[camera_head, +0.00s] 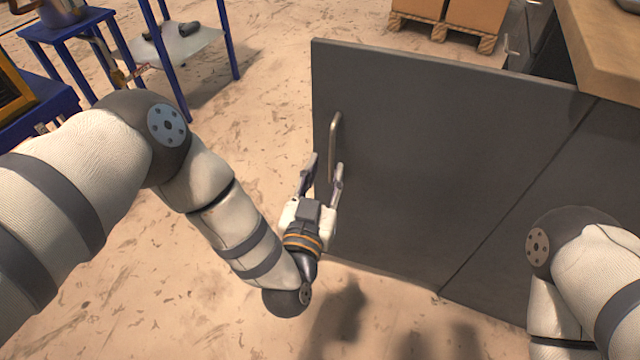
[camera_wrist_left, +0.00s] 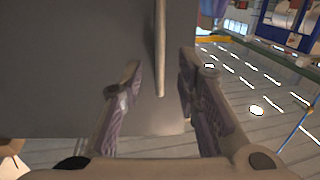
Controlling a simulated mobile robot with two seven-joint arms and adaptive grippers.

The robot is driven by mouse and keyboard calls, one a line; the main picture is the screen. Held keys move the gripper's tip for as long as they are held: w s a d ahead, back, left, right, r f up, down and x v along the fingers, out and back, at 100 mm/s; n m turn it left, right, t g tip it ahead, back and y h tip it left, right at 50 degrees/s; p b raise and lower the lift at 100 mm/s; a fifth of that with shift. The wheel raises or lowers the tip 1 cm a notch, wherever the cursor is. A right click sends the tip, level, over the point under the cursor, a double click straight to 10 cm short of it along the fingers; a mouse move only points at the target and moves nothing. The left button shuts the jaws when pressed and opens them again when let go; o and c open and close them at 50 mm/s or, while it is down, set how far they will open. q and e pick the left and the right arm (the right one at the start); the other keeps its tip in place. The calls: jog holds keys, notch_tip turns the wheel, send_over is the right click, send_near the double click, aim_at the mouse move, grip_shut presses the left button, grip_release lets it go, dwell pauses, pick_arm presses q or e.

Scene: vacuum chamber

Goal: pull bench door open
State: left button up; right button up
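The bench door (camera_head: 430,150) is a dark grey panel that stands swung out to the left of the bench, with its free edge on the left. Its metal bar handle (camera_head: 335,140) is upright near that free edge. My left gripper (camera_head: 324,165) is at the lower part of the handle with its fingers apart. In the left wrist view the handle (camera_wrist_left: 160,45) lies between the two open fingers (camera_wrist_left: 160,78), with gaps on both sides. My right arm shows at the lower right, but its gripper is out of view.
The bench has a wooden top (camera_head: 610,45) at the upper right. Blue-framed tables (camera_head: 70,30) stand at the upper left. Cardboard boxes on a pallet (camera_head: 440,30) are at the back. The floor (camera_head: 250,130) left of the door is clear.

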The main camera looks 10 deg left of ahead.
pick_arm(q)
jog(key=s, duration=0.5)
jog(key=shift+s+a, duration=0.4)
